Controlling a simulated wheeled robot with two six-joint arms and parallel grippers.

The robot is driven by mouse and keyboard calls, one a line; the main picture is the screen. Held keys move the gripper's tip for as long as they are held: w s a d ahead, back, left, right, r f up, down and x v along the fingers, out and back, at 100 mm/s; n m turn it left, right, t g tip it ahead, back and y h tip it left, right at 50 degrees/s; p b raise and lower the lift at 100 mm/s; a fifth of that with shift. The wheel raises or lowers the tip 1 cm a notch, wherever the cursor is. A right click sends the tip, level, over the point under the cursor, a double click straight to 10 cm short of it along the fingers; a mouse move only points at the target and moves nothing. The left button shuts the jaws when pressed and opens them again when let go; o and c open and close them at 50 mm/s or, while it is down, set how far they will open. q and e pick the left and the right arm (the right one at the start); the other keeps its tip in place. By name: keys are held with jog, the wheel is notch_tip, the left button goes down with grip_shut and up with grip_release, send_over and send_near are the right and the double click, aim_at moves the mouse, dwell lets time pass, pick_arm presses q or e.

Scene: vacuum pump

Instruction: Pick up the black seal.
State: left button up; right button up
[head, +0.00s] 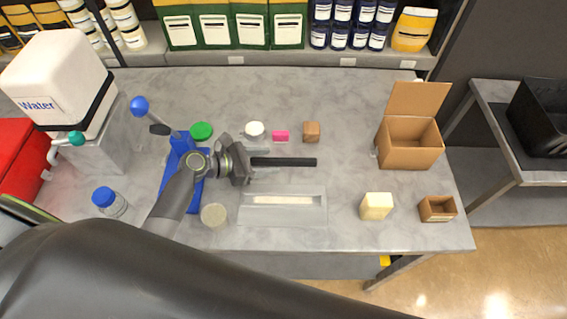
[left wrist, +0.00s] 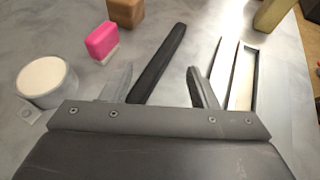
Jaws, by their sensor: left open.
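The black seal (head: 288,162) is a thin straight black bar lying on the grey worktop, just above the clear tray in the head view. In the left wrist view the black seal (left wrist: 163,60) runs away from me at a slant, between the two fingers. My left gripper (head: 254,162) is open at the left end of the seal, fingers pointing right. In the left wrist view the fingers of my left gripper (left wrist: 160,80) stand apart on either side of the seal, with gaps showing. The near end of the seal is hidden behind the gripper body. My right gripper is not in view.
A clear tray (head: 283,216) with a white strip lies just below. A pink block (head: 281,136), brown block (head: 312,131) and white-topped jar (head: 254,131) stand behind the seal. An open cardboard box (head: 410,150) and yellow block (head: 376,206) are right. Worktop between them is clear.

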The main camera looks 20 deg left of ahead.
aim_at(282, 160)
pick_arm(q)
jog(key=b+x, duration=0.2)
jog(key=x, duration=0.1)
jog(key=shift+w+d+f, duration=0.2)
jog(key=shift+f, duration=0.1)
jog(key=shift+w+d+f+b, duration=0.1)
jog(key=shift+w+d+b, duration=0.2)
jog(key=shift+d+b, duration=0.1)
jog(key=c, duration=1)
jog(key=shift+c, duration=0.2)
